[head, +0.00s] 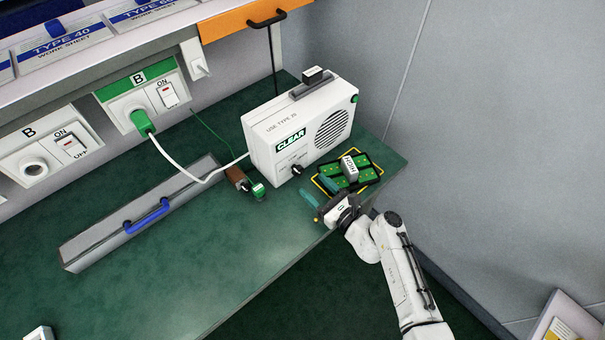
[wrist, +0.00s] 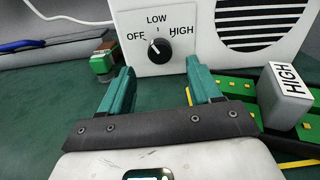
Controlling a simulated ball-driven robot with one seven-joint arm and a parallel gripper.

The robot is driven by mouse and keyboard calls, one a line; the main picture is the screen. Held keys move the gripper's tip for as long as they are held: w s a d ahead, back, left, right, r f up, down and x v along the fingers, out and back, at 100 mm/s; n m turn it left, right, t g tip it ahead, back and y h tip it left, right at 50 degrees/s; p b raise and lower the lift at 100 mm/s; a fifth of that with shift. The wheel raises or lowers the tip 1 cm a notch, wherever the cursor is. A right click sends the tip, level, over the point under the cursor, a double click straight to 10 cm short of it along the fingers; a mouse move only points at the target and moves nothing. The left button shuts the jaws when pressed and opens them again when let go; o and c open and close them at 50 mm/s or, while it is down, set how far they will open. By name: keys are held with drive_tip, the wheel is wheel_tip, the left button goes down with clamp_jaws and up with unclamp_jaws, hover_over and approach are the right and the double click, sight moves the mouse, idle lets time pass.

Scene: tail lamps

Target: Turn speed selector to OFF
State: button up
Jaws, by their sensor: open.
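The knob also shows low on the unit's front in the head view (head: 297,170). My gripper (wrist: 160,76) has green fingers spread wide and empty, apart from the knob and in front of it. It also shows at the bench edge in the head view (head: 319,192).
A green board (head: 338,180) with a grey block marked HIGH (wrist: 286,95) lies right of my gripper. A brown and green tool (head: 246,182) lies left of the unit. A white cable runs to socket B (head: 143,122).

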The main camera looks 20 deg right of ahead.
sight(300, 174)
drive_tip(key=x, duration=0.6)
drive_tip(key=c, duration=1)
